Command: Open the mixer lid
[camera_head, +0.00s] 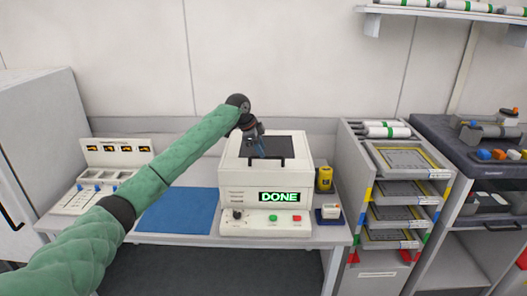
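The mixer (231,203) is a white box on the bench with a lit green "DONE" display, a knob and red and green buttons. Its lid (299,147) has a dark panel on top and a dark handle (281,163) at its front edge; it looks closed. My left gripper (261,152) points down over the lid's top, close to the handle. Whether it touches the lid or handle cannot be told. Its fingers are small and dark, so their opening is unclear. My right gripper is not in view.
A blue mat (178,211) and a white tray station (75,202) lie left of the mixer. A yellow container (325,178) and a small box (329,213) stand to its right. A feeder trolley (355,168) with stacked trays is further right. A wall shelf (440,13) hangs at upper right.

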